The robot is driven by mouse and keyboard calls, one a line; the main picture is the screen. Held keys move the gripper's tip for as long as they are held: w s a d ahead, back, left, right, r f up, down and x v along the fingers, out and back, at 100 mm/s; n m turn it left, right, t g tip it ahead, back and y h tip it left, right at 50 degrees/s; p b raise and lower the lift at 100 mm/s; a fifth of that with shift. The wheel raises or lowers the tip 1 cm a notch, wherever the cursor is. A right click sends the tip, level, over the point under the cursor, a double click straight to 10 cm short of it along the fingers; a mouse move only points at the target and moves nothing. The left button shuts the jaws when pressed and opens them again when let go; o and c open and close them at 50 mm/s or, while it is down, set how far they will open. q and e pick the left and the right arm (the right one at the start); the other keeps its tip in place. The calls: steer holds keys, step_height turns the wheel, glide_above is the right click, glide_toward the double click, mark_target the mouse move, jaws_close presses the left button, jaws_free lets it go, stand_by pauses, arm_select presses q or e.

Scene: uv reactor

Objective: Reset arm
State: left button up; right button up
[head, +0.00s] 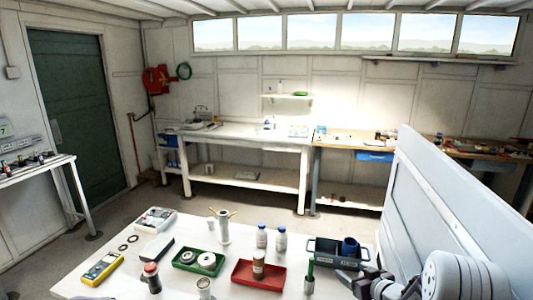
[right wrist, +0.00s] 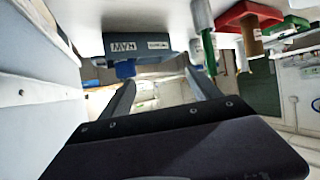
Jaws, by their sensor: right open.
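My right gripper (head: 366,280) is at the lower right of the head view, beside the front right part of the white table (head: 225,280). It is open with nothing between its fingers, which also show apart in the right wrist view (right wrist: 162,88). A dark grey bin (head: 322,260) with a blue item (head: 349,246) in it stands just beyond the gripper. The labelled bin shows upside down in the right wrist view (right wrist: 140,44), beyond the fingertips. My left gripper is not in view.
A large grey panel (head: 450,195) stands close to the right arm. A green-handled tool in a holder (head: 309,280), a red tray (head: 245,279), a green tray (head: 183,265), two bottles (head: 262,237) and a yellow meter (head: 102,268) are on the table. The floor behind is clear.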

steer(key=s+a+r, duration=0.2)
steer(key=a+r, duration=0.6)
steer(key=a, duration=0.2)
steer(key=s+f+m+g+h, duration=0.1)
steer(key=s+f+g, duration=0.4)
steer(key=s, duration=0.8)
steer(key=s+f+m+g+h, duration=0.1)
steer(key=s+f+g, duration=0.5)
steer(key=s, duration=0.7)
steer(key=shift+d+f+m+h, duration=0.2)
steer(key=shift+m+h, duration=0.2)
steer(key=shift+m, duration=0.2)
